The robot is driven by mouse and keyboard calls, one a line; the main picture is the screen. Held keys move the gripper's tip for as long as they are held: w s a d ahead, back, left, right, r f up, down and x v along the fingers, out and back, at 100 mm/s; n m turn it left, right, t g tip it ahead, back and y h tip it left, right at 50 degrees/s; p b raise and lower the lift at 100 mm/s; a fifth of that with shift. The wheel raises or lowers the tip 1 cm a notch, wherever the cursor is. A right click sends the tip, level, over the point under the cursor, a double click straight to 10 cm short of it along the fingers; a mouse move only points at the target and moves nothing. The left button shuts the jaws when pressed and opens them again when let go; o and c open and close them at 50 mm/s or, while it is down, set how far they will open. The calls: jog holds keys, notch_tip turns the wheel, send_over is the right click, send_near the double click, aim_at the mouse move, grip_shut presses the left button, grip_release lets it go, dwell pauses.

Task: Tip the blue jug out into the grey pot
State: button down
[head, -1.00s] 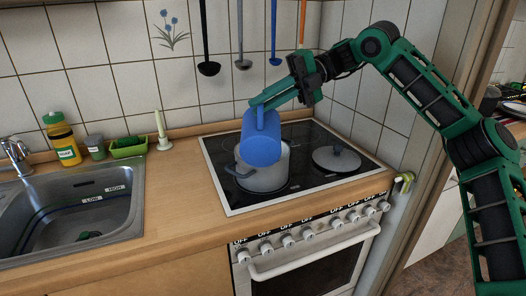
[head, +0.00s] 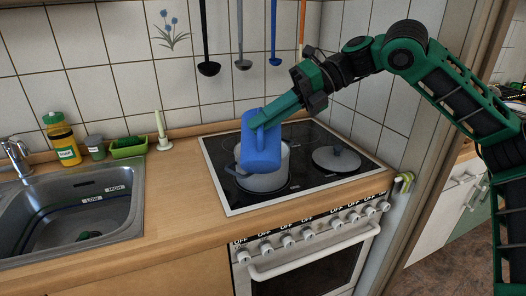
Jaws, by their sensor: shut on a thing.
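The blue jug (head: 261,148) is held over the left side of the stove in the head view. It looks more upright than tipped, and its mouth and contents cannot be seen. My gripper (head: 258,122) is shut on the jug, reaching in from the upper right. The grey pot (head: 266,182) stands on the hob behind and below the jug. The jug hides much of the pot's rim and inside. I cannot tell whether jug and pot touch.
The black hob (head: 310,190) also bears a grey lid (head: 337,159) on the right. Ladles (head: 208,68) hang on the tiled wall above. The counter between is clear.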

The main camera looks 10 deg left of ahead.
aim_at(261, 137)
jog(key=shift+s+t, duration=0.3)
jog(key=shift+n, duration=0.3)
jog(key=shift+s+d+t, duration=0.15)
jog(key=shift+s+t, duration=0.15)
jog(key=shift+s+r+n+t, duration=0.1)
jog(key=shift+s+n+t, duration=0.5)
jog(key=shift+n, duration=0.1)
jog(key=shift+w, duration=0.1)
jog(key=shift+s+d+f+n+t, duration=0.1)
jog(key=shift+s+f+n+t, duration=0.1)
jog(key=shift+f+n+t, duration=0.5)
jog(key=shift+s+f+t+y, duration=0.1)
jog(key=shift+f+t+y, duration=0.2)
jog(key=shift+f, duration=0.15)
